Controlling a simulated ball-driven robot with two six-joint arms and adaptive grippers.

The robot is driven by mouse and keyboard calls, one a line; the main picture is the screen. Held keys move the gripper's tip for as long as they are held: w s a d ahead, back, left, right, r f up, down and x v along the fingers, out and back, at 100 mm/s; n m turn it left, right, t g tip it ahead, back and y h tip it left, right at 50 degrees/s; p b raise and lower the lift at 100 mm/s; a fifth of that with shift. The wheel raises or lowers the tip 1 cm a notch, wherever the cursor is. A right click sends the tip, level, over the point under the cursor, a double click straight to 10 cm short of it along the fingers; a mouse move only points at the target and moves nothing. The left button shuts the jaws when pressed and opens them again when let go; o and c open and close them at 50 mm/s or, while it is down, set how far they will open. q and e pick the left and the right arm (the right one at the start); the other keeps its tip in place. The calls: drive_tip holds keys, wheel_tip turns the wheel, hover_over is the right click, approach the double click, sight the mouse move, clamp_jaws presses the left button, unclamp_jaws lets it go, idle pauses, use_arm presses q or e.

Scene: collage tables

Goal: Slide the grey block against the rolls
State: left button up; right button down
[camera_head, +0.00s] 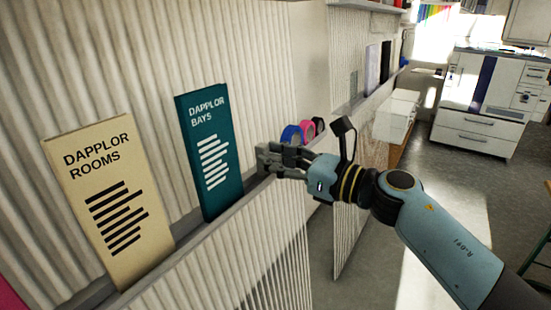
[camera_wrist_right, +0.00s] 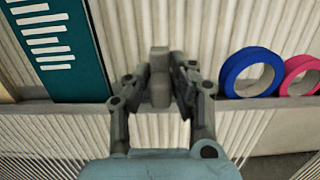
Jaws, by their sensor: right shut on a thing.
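The grey block (camera_wrist_right: 160,88) is on the grey ledge, between the fingers of my right gripper (camera_wrist_right: 157,84). The gripper is shut on it. In the head view my right gripper (camera_head: 272,158) reaches in from the right over the ledge, and I cannot clearly tell the block from the grey fingers there. The blue roll (camera_wrist_right: 231,72) and pink roll (camera_wrist_right: 288,80) stand on the ledge right of the gripper. A gap separates the block from the blue roll. The head view also shows the blue roll (camera_head: 285,134), pink roll (camera_head: 304,128) and a dark roll (camera_head: 320,124). My left gripper is out of view.
A teal "Dapplor Bays" board (camera_head: 207,150) leans on the ribbed wall just left of the gripper. A cream "Dapplor Rooms" board (camera_head: 110,200) leans farther left. The ledge (camera_head: 200,238) is narrow, with a ribbed front below. A white box (camera_head: 396,116) stands beyond the rolls.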

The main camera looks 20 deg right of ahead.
drive_tip(key=shift+d, duration=0.1)
drive_tip(key=shift+w+d+b, duration=0.7)
drive_tip(key=shift+w+d, duration=0.25)
drive_tip(key=shift+d, duration=0.2)
drive_tip(key=c, duration=1.2)
unclamp_jaws()
drive_tip(key=shift+o, duration=0.2)
drive_tip(key=v, duration=1.2)
drive_tip(key=shift+c, duration=0.2)
